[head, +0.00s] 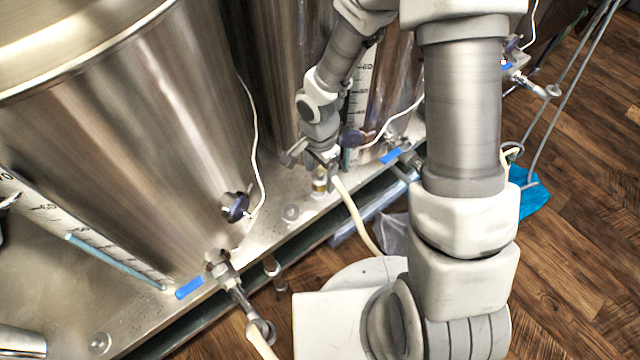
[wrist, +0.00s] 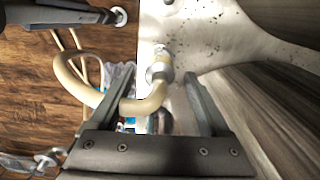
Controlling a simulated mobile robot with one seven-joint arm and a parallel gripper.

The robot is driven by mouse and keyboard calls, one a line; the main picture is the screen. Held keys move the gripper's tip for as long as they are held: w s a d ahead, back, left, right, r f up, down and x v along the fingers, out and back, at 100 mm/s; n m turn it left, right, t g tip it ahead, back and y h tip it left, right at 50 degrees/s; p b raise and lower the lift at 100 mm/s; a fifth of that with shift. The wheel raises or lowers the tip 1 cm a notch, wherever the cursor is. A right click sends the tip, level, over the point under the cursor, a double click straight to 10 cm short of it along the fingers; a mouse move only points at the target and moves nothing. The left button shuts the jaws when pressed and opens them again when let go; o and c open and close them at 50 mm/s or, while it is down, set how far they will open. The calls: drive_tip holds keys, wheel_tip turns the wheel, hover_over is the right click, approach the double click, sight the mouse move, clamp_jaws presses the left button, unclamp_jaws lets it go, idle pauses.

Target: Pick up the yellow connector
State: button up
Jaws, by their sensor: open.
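The yellow connector (head: 320,184) is a small yellowish fitting near the edge of the steel ledge, just below my gripper (head: 312,157) in the head view. In the wrist view the connector (wrist: 159,70) looks pale yellow with a metal collar, and a cream hose (wrist: 75,75) bends away from it. My gripper (wrist: 157,80) is open. Its dark fingers show on either side of the connector and hose end, with a gap on both sides. The jaws are not closed on anything. In the head view my gripper partly covers the connector's top.
A large steel tank (head: 130,130) stands at left, with other tanks behind my arm. Valves with blue handles (head: 189,288) stick out over the steel ledge (head: 215,275). A clear round disc (head: 291,213) sits on the ledge left of the connector. Wooden floor (head: 575,200) lies at right.

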sight(320, 180)
drive_tip(key=shift+f+b, duration=0.45)
drive_tip(key=shift+f, duration=1.15)
drive_tip(key=shift+c, duration=0.3)
clamp_jaws()
